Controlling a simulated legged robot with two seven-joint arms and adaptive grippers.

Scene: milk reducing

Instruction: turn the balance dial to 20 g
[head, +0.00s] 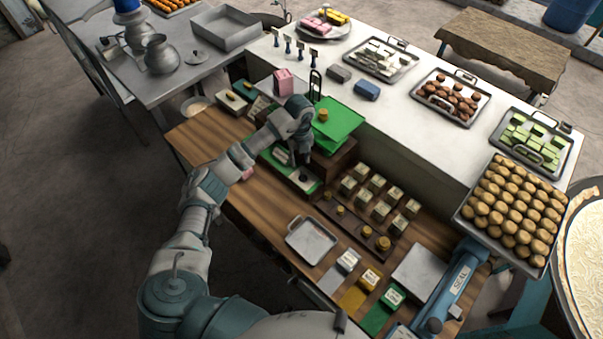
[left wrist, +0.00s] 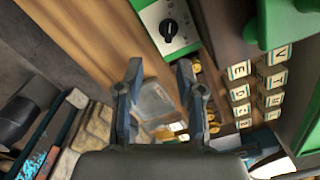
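The balance dial is a black knob (left wrist: 169,30) on a pale panel (left wrist: 150,14) with a green border. In the left wrist view it lies just beyond my fingertips and is not between them. In the head view the dial (head: 303,177) shows small at the front of the green balance (head: 340,118). My left gripper (left wrist: 160,72) is open and empty, with its two fingers apart. In the head view it (head: 303,157) points down close above the dial panel. The dial's scale is too small to read. My right gripper is not in view.
Several lettered blocks (head: 386,193) stand right of the balance, with brass weights on a dark strip (head: 330,211) before them. A metal tray (head: 312,241) and a blue sealer (head: 452,287) are nearer. A tray of round buns (head: 512,212) is at right.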

